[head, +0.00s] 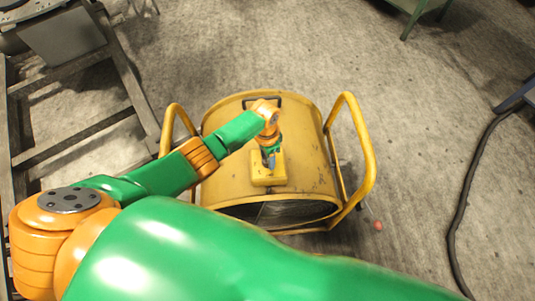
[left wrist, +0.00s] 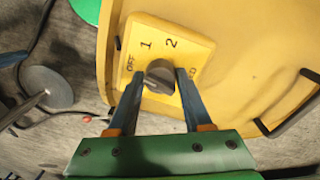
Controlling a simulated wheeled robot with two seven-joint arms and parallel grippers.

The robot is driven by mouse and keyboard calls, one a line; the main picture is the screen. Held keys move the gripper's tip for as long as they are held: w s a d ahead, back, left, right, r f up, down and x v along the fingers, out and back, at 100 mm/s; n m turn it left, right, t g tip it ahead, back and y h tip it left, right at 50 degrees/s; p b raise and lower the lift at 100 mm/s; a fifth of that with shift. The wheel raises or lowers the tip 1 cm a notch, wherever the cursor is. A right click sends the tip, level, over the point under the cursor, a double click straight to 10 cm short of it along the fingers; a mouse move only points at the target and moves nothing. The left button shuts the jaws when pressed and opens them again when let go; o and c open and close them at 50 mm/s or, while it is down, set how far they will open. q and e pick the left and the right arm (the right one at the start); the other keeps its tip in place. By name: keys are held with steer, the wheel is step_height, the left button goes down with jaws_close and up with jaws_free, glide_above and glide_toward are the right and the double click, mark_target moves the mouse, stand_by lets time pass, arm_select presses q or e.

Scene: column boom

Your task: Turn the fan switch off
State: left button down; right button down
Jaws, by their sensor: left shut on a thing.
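The yellow drum fan (head: 229,178) stands on the floor in the middle of the head view. A yellow switch plate on its top shows in the left wrist view (left wrist: 144,27), marked OFF, 1 and 2; another label is partly hidden by a finger. The dark round switch knob (left wrist: 160,75) sits on the plate. My left gripper (left wrist: 159,80) is shut on the knob, one blue finger on each side. In the head view my left gripper (head: 270,160) is over the plate and hides the knob. I cannot tell which mark the knob points to. My right gripper is not in view.
Yellow tube handles (head: 360,150) rise on both sides of the fan. A black handle (left wrist: 290,104) is on the drum's top. A dark rack (head: 125,75) stands at the left.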

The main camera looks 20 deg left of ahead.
arm_select(q)
steer(key=shift+n+p, duration=0.35)
steer(key=shift+n, duration=0.65)
steer(key=shift+c, duration=1.8)
jaws_free()
steer(key=shift+r, duration=0.3)
step_height(320, 180, up, 6)
steer(key=shift+w+a+r+p, duration=0.15)
steer(key=shift+r+p, duration=0.1)
steer(key=shift+p, duration=0.3)
